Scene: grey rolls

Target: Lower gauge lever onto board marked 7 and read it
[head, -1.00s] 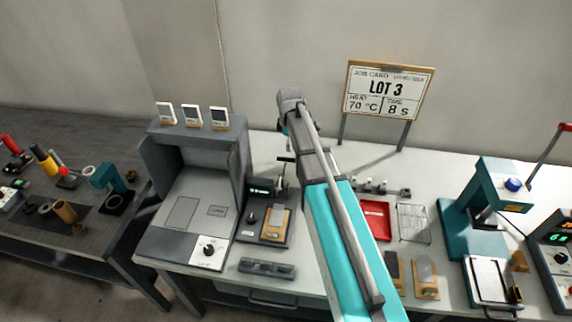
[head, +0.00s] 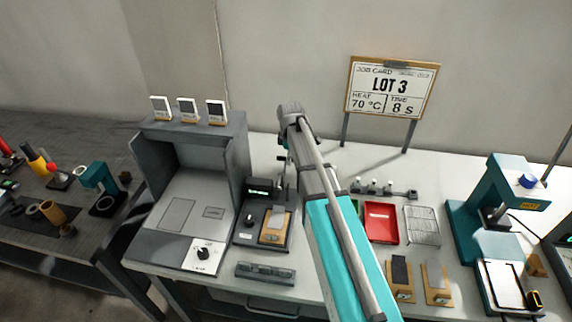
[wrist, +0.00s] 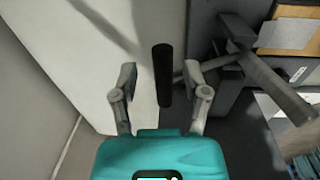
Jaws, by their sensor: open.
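The gauge (head: 246,236) stands on the white bench beside the grey booth, with a small lit display (head: 259,189) whose digits I cannot read. A wooden board with a grey patch (head: 276,225) lies on it; its number is too small to read. The board also shows at the upper right of the wrist view (wrist: 292,36). The lever's black handle (wrist: 162,76) stands between the two fingers of my gripper (wrist: 160,84), which is open, with visible gaps on both sides. In the head view my arm hides most of the gripper.
Two boards, one with a dark patch (head: 400,272) and one grey (head: 436,280), lie at the front. A red tray (head: 381,222), a wire rack (head: 422,226) and a teal press (head: 468,232) stand to the right. The job card (head: 392,88) reads LOT 3, 70 °C, 8 s.

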